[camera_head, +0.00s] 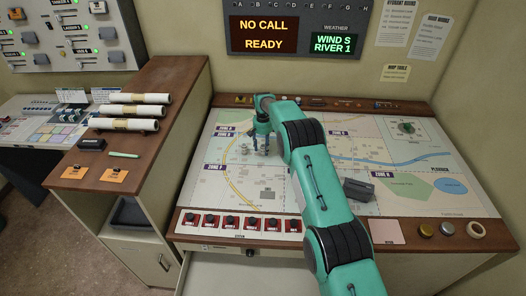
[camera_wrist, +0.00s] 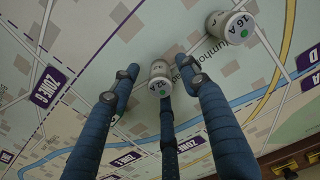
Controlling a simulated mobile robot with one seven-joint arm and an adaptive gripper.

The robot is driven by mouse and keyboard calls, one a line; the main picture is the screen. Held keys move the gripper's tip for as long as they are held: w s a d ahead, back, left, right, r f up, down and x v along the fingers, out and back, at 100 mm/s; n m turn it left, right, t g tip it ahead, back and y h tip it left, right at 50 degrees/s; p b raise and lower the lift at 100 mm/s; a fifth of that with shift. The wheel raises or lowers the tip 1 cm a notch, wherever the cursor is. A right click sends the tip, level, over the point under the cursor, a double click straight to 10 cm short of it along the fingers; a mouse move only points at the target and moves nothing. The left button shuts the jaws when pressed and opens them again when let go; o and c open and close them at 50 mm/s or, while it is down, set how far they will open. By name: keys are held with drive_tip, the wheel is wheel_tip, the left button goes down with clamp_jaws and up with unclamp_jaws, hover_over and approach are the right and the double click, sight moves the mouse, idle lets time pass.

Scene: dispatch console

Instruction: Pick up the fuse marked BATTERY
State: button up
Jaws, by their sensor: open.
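My gripper (camera_head: 262,143) is over the map on the console, near its upper left part. In the wrist view my gripper (camera_wrist: 157,70) has its blue fingers apart. A small pale cylinder with a green dot, reading 32 A (camera_wrist: 159,72), stands between the fingertips. I cannot tell whether any finger touches it. A second pale cylinder, reading 16 A (camera_wrist: 230,27), stands to the right, outside the fingers. They look like fuses. I cannot read the word BATTERY on either one. A small pale item (camera_head: 244,150) shows left of my gripper in the head view.
The map console (camera_head: 225,180) is mostly flat and clear. A dark grey box (camera_head: 358,190) lies beside my arm. A row of red switches (camera_head: 230,222) lines the front edge. A wooden cabinet (camera_head: 165,90) with rolled papers (camera_head: 140,98) rises at left.

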drive_tip(key=shift+f, duration=1)
drive_tip(key=shift+c, duration=0.3)
clamp_jaws()
